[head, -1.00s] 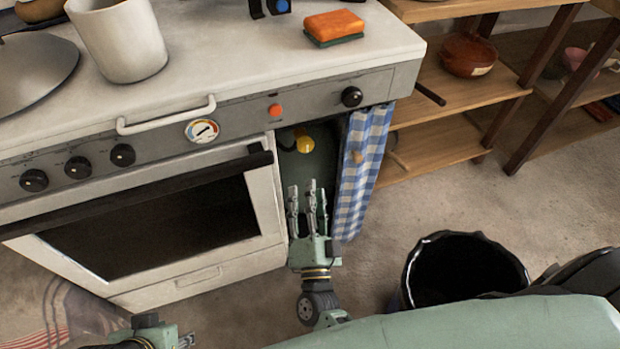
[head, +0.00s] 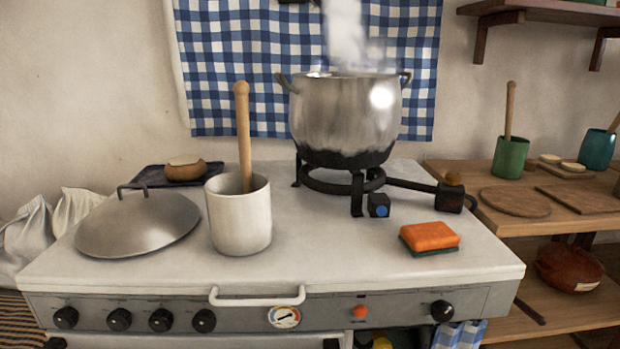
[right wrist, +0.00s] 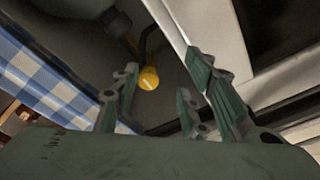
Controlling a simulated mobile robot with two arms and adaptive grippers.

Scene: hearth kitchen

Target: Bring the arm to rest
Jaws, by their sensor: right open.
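My right gripper (right wrist: 165,100) shows in the right wrist view with its green fingers spread apart and nothing between them. Beyond the fingers is the open compartment under the stove, with a yellow knob (right wrist: 149,78) on a dark fitting inside. A blue checked curtain (right wrist: 45,75) hangs to the left of the fingers, and a white oven edge (right wrist: 210,40) is to the right. A gap shows between the fingers and the knob, though I cannot tell how far apart they are. Neither gripper shows in the head view.
A steaming pot (head: 345,115) stands on a burner on the white stove top (head: 330,265). A lid (head: 138,226), a white crock (head: 240,220) with a wooden handle and an orange sponge (head: 429,237) are also on it. Wooden shelves (head: 560,300) stand at the right.

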